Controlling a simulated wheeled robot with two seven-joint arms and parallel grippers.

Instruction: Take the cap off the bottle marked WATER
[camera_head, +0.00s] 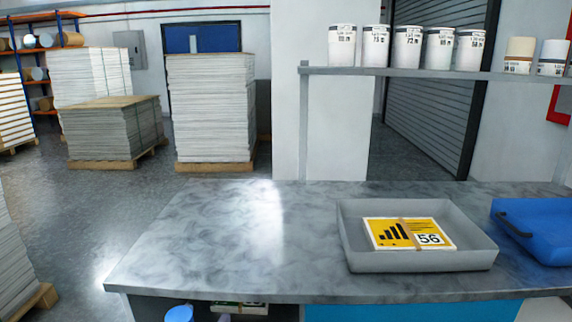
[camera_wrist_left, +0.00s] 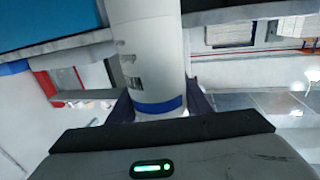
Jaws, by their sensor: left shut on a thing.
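A white bottle (camera_wrist_left: 155,50) with dark marks on its side fills the middle of the left wrist view. It has a blue band (camera_wrist_left: 160,106) at its end nearest the gripper. I cannot read whether the marks say WATER. My left gripper (camera_wrist_left: 159,109) is shut on the bottle, with a dark finger on each side around the blue band. In the head view a rounded blue piece (camera_head: 179,314) shows at the bottom edge. I cannot tell whether it is the bottle's cap. My right gripper is in neither view.
A grey marbled table (camera_head: 200,235) has free room on its left half. A grey tray (camera_head: 420,262) with a yellow card marked 56 (camera_head: 410,234) and a blue tray (camera_head: 540,225) stand on its right. Several white tins line a shelf (camera_head: 450,74) behind.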

